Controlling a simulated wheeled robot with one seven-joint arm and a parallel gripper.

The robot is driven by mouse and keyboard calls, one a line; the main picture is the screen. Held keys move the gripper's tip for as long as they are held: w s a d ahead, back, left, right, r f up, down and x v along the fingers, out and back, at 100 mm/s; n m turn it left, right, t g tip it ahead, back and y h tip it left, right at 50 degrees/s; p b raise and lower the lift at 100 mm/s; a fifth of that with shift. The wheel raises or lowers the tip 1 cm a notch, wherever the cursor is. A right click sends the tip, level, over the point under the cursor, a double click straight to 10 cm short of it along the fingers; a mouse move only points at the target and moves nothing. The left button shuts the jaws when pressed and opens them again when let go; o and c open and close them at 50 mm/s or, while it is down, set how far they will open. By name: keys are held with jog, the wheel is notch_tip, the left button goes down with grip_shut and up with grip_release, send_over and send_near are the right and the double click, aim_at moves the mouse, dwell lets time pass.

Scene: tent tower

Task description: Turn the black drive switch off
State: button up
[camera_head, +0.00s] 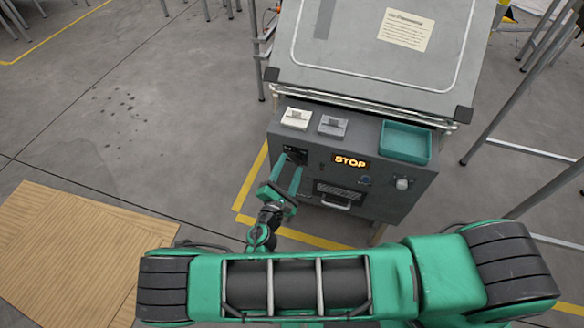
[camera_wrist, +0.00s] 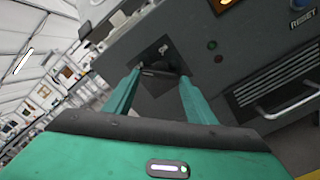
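The black drive switch (camera_wrist: 160,70) is on a dark plate on the front of a grey control cabinet (camera_head: 330,190). In the wrist view it shows as a small black piece between my fingertips. In the head view, its dark plate (camera_head: 294,153) is at the upper left of the cabinet front, partly hidden by my gripper. My gripper (camera_head: 287,164) is open, its two green fingers pointing at the plate. In the wrist view the fingers (camera_wrist: 159,74) stand to either side of the switch with gaps visible. I cannot tell whether either fingertip touches the plate.
A lit STOP display (camera_head: 350,161) and a round knob (camera_head: 403,183) are on the cabinet front. A teal tray (camera_head: 405,142) and two small blocks, one white (camera_head: 296,118) and one grey (camera_head: 333,125), are on top. A handle (camera_wrist: 290,106) sticks out right of my gripper.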

jog(key=shift+o, duration=1.2)
jog(key=v, duration=1)
jog(key=shift+s, duration=0.4)
jog(key=shift+a, duration=0.1)
